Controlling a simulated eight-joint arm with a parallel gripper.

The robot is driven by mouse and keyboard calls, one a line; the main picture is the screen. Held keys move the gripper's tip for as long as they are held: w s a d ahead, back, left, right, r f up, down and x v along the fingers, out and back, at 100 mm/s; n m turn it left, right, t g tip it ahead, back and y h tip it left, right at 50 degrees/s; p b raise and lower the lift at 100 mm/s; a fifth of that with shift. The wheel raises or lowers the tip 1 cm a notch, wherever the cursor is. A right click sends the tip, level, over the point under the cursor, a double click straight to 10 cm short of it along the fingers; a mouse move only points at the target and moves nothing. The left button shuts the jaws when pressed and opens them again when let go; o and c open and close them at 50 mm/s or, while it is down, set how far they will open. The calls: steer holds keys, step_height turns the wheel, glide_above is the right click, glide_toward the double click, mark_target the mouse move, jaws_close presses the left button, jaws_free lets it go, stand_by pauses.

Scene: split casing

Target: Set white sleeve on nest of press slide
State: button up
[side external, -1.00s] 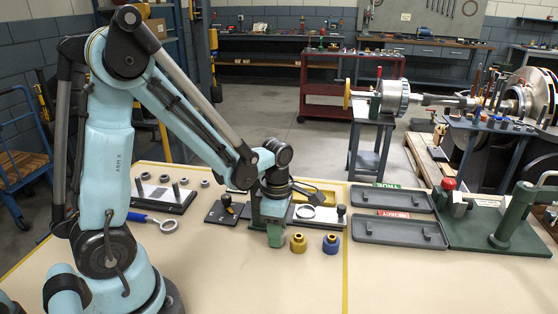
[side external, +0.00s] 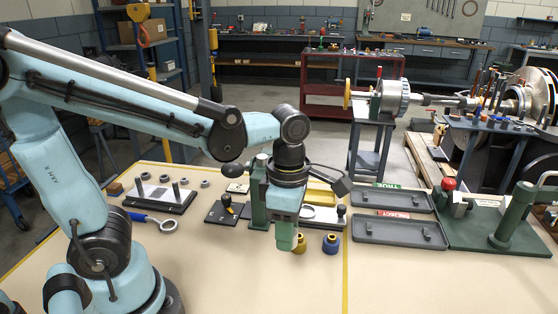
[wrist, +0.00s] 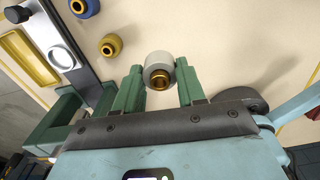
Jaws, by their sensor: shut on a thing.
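In the wrist view a white sleeve (wrist: 155,60) with a brass-coloured bore sits between the two green fingers of my gripper (wrist: 159,78), which is shut on it. In the side view my gripper (side external: 286,242) points down above the bench beside the yellow sleeve, and the white sleeve cannot be made out. The press slide (wrist: 80,75) is a grey bar with a pale ring-shaped nest (wrist: 62,58) and a black knob at its end. The nest also shows in the side view (side external: 307,212), behind my gripper and partly hidden. The white sleeve is apart from the nest.
A yellow sleeve (side external: 299,246) and a blue sleeve (side external: 331,244) stand close to my gripper. The green press frame (side external: 259,205) rises just behind it. Dark trays (side external: 400,230) lie to the right. The front of the bench is clear.

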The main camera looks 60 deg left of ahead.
steer(key=shift+d+r, duration=0.25)
steer(key=shift+w+r, duration=0.1)
steer(key=shift+w, duration=0.15)
steer(key=w+a+f, duration=0.3)
steer(key=w+a, duration=1)
steer(key=w, duration=0.2)
steer(key=shift+s+a+f, duration=0.1)
steer(key=shift+f, duration=1)
steer(key=shift+s+f, duration=0.1)
steer(key=shift+f, duration=0.95)
steer(key=shift+f, duration=0.8)
steer(key=o, duration=1.8)
steer(key=shift+c, duration=0.2)
